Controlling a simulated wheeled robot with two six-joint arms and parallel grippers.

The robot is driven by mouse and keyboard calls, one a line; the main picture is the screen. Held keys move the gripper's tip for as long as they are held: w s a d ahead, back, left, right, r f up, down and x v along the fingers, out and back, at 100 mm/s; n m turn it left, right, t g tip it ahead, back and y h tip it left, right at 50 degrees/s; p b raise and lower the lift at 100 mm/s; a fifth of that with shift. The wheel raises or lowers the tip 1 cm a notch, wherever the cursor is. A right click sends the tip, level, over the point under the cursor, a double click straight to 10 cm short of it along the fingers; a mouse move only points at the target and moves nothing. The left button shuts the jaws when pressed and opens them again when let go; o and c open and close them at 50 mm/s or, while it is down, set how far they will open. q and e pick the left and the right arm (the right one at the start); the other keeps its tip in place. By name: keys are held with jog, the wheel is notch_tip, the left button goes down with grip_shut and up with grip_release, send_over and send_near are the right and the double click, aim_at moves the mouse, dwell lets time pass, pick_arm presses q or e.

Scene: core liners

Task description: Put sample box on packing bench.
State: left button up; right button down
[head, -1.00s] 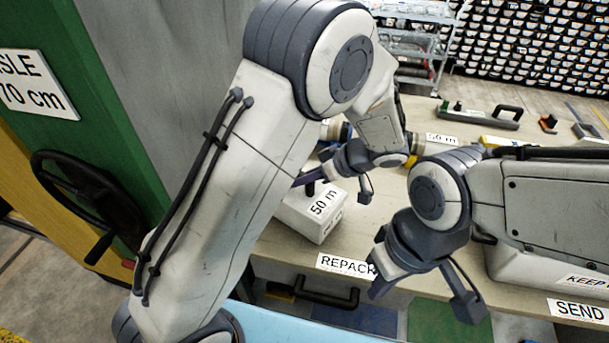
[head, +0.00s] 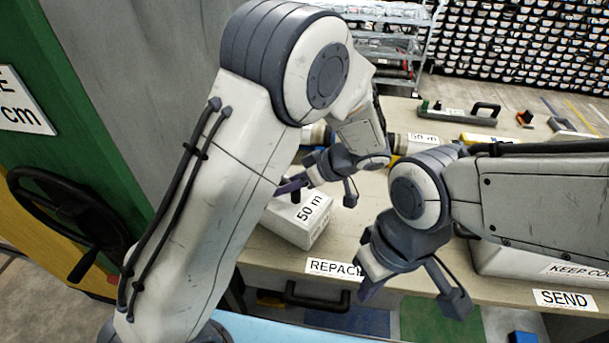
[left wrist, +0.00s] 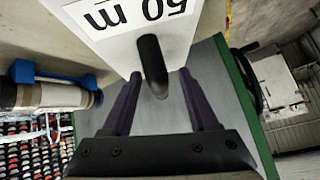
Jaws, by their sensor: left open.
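A white box marked "50 m" (head: 298,219) with a dark upright handle stands on the wooden bench (head: 270,248), behind the "REPACK" label. My left gripper (head: 318,190) is open just above this box. In the left wrist view the box (left wrist: 180,40) fills the top, and its handle (left wrist: 152,65) shows in line with the gap between the open fingers (left wrist: 160,103); I cannot tell whether they touch it. A second white box marked "KEEP CO..." (head: 492,262) is partly hidden under my right arm, behind the "SEND" label. My right gripper (head: 410,297) is open and empty over the bench's front edge.
Several tools and a black-handled block (head: 465,113) lie at the bench's back. A pale cylinder (head: 420,143) lies behind my left gripper. A green cabinet with a black handwheel (head: 65,220) stands at left. A wire trolley (head: 385,50) and racks of core (head: 530,45) are behind.

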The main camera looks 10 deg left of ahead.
pick_arm(q)
jog(key=b+v, duration=0.2)
jog(key=v, duration=1)
jog(key=s+f+m+g+h, duration=0.1)
jog(key=s+f+m+h, duration=0.2)
jog(key=s+m+h, duration=0.7)
jog(key=s+m, duration=1)
jog(key=s, duration=0.3)
jog(key=shift+f+g, duration=0.4)
jog(key=shift+a, duration=0.1)
